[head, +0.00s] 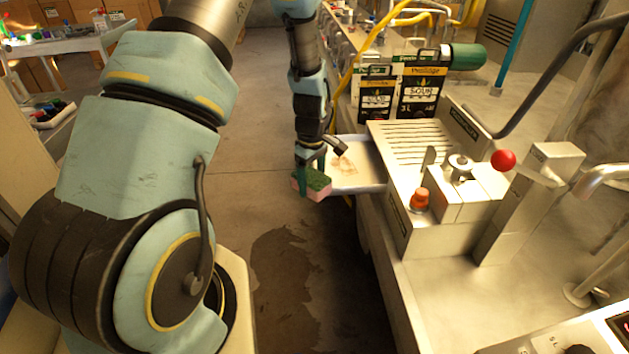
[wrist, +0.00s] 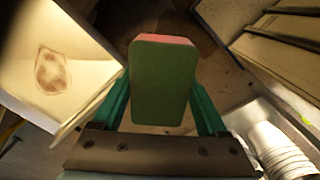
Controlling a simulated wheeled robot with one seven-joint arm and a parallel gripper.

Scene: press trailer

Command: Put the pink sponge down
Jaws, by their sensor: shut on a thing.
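The pink sponge (head: 318,190) has a green scouring layer on one face. My gripper (head: 312,172) is shut on it, and it hangs at the left edge of a pale tray (head: 371,174) that juts out from the metal machine. In the wrist view the sponge (wrist: 160,85) stands between the two teal fingers of my gripper (wrist: 160,100), its green face toward the camera and a thin pink edge at the top. The tray (wrist: 88,65) is to its left there, with a brownish stain on its bottom. I cannot tell whether the sponge touches the tray.
The machine carries a ribbed drainer (head: 412,140), an orange knob (head: 420,200) and a red ball lever (head: 503,160). Black-and-white cartons (head: 420,90) stand behind. In the wrist view, stacked white cups (wrist: 275,145) lie lower right. Open floor (head: 270,170) lies left of the tray.

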